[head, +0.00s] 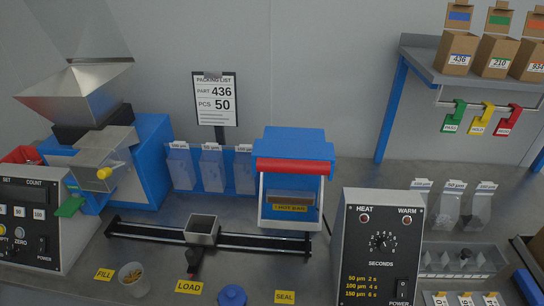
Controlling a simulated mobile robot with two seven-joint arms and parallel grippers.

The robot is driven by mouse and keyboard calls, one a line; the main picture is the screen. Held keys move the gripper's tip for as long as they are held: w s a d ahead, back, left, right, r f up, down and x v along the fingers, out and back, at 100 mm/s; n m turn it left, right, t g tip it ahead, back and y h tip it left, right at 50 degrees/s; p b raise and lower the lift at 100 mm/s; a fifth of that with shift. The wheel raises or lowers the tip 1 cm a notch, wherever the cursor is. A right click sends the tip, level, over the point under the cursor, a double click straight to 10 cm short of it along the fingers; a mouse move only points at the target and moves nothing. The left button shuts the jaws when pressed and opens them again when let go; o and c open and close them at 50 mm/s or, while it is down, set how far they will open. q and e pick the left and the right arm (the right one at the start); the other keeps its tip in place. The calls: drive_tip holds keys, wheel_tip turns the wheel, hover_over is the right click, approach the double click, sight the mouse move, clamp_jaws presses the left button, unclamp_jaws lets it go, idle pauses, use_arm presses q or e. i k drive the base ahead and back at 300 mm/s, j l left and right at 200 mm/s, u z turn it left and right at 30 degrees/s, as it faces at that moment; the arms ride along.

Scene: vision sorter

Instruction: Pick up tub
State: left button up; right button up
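A small pale round tub (132,283) stands on the bench at the lower left, just right of the yellow FILL label (104,275). It is upright and open at the top, with yellow-brown pieces inside. A blue round thing (232,295) with a knob on top sits at the bottom edge, partly cut off; I cannot tell whether it is a lid or a lidded pot. Neither of my grippers shows in the head view.
A black rail (255,242) with a square metal cup (202,230) runs behind the tub. The counter box (28,225) stands left, the HEAT box (377,245) right. A blue sealer (294,150) stands behind.

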sight(133, 277)
drive_tip(key=k+j+u, duration=0.2)
drive_tip(key=u, duration=0.25)
drive_tip(key=k+j+u, duration=0.15)
drive_tip(key=u, duration=0.35)
drive_tip(key=i+j, duration=0.05)
drive_tip(key=j, duration=0.05)
